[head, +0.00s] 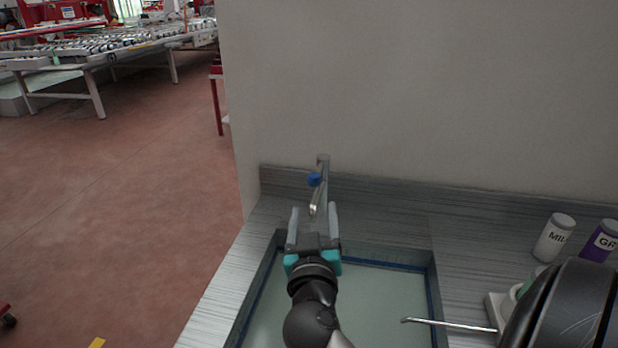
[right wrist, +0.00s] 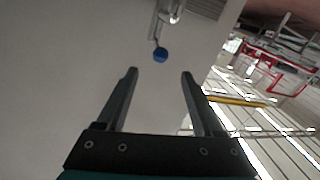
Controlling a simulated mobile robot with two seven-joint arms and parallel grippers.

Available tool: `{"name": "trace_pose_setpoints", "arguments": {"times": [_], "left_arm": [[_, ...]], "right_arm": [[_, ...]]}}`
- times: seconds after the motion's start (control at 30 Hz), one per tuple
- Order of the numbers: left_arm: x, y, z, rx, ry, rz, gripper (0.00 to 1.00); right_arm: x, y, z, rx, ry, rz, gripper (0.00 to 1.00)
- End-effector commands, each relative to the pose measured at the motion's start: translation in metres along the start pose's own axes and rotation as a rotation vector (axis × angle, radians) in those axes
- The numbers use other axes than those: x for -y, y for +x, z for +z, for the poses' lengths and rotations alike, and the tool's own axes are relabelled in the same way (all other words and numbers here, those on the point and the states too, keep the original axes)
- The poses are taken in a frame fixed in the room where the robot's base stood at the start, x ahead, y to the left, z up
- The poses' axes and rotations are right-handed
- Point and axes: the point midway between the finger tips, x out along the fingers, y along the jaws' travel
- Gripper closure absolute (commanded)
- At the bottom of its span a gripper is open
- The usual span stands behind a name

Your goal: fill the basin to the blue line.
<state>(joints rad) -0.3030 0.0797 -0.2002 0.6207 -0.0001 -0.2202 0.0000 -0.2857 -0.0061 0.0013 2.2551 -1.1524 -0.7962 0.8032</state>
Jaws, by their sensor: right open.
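The basin (head: 434,290) is sunk into the counter, with a blue line along its inner walls. A pale, flat greenish surface shows inside, below the line at the back wall; I cannot tell whether it is water or the bare bottom. A metal tap (head: 323,170) with a blue knob (head: 314,180) stands behind the basin. No stream shows at its spout, though my gripper hides the area below. My right gripper (head: 313,215) is open and empty in front of the tap. The right wrist view shows the blue knob (right wrist: 160,54) beyond the fingertips, apart from them. My left gripper is out of view.
A white bottle (head: 554,238) and a purple bottle (head: 601,242) stand on the counter at right. A bent metal rod (head: 450,325) reaches over the basin's right edge beside a large black rounded shape (head: 565,305). A wall rises behind the counter; open floor (head: 130,190) lies left.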

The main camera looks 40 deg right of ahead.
Motion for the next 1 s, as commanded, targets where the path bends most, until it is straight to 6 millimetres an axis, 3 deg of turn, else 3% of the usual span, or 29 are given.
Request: {"name": "trace_pose_setpoints", "arguments": {"times": [0.2,0.5,0.7,1.0], "left_arm": [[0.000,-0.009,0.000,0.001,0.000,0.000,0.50],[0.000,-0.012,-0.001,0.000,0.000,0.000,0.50],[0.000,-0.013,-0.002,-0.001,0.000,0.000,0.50],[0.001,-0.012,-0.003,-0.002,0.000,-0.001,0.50]], "right_arm": [[0.000,0.047,-0.003,-0.004,-0.003,0.000,0.31],[0.000,0.097,-0.001,-0.001,0.000,0.000,0.31],[0.000,0.113,0.000,0.000,0.000,-0.001,0.31],[0.000,0.116,0.000,0.001,0.001,-0.002,0.31]]}}
